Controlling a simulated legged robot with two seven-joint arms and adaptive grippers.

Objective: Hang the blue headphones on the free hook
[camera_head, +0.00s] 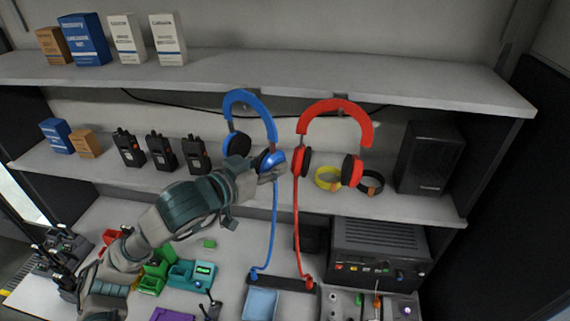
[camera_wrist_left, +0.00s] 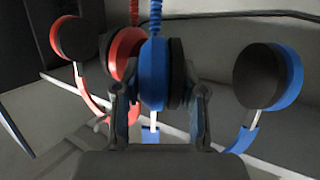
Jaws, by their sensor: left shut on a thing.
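The blue headphones (camera_head: 237,97) are upright in front of the shelves in the head view, band up, with a blue cord hanging down. My left gripper (camera_head: 272,166) is shut on their right ear cup. In the left wrist view the gripper (camera_wrist_left: 157,110) has its fingers on either side of the blue cup (camera_wrist_left: 153,75). The red headphones (camera_head: 337,107) hang just to the right, below the upper shelf edge, near a small hook (camera_head: 341,97). Another small hook (camera_head: 240,91) shows behind the blue band; whether the band rests on it I cannot tell. My right gripper is not in view.
The upper shelf (camera_head: 420,85) holds several boxes at left. The middle shelf (camera_head: 400,205) carries several radios, yellow (camera_head: 328,179) and black rings, and a dark speaker (camera_head: 430,157). Below are a control box (camera_head: 378,250), a blue tray (camera_head: 261,304) and green blocks (camera_head: 160,265).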

